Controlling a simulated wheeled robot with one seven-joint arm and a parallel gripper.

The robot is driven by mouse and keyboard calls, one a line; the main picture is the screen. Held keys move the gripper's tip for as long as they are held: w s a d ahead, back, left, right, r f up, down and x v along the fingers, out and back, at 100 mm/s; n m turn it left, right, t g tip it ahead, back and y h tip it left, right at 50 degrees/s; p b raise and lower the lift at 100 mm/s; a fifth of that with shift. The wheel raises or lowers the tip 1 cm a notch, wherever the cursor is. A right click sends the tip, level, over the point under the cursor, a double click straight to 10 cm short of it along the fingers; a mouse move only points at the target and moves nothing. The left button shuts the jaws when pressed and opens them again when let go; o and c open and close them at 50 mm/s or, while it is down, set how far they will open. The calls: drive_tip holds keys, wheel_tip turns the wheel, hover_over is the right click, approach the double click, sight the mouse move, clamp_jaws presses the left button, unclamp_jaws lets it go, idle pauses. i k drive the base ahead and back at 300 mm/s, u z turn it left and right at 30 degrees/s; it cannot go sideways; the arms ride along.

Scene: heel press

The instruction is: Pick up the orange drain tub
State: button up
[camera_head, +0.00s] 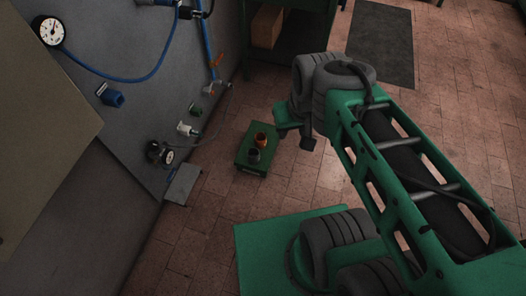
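The orange drain tub (261,139) is a small round tub standing upright on a low green stool (247,168) on the floor. A dark grey tub (254,156) stands beside it, nearer to me, and slightly overlaps it in the picture. My gripper (295,138) is to the right of the stool in the picture, at the end of my green arm. Its two fingers show apart with nothing seen between them, so it looks open and empty. It appears clear of both tubs; its exact height above the floor is hard to tell.
A grey wall panel on the left carries a gauge (50,31), blue hose and valves, with fittings sticking out near the stool. A green bench with a cardboard box (267,27) stands behind. A dark mat (381,42) lies at the back. Tiled floor around the stool is free.

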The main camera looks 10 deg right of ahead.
sight(261, 137)
drive_tip(key=z, duration=0.65)
drive_tip(key=i, duration=0.8)
drive_tip(key=u, duration=2.05)
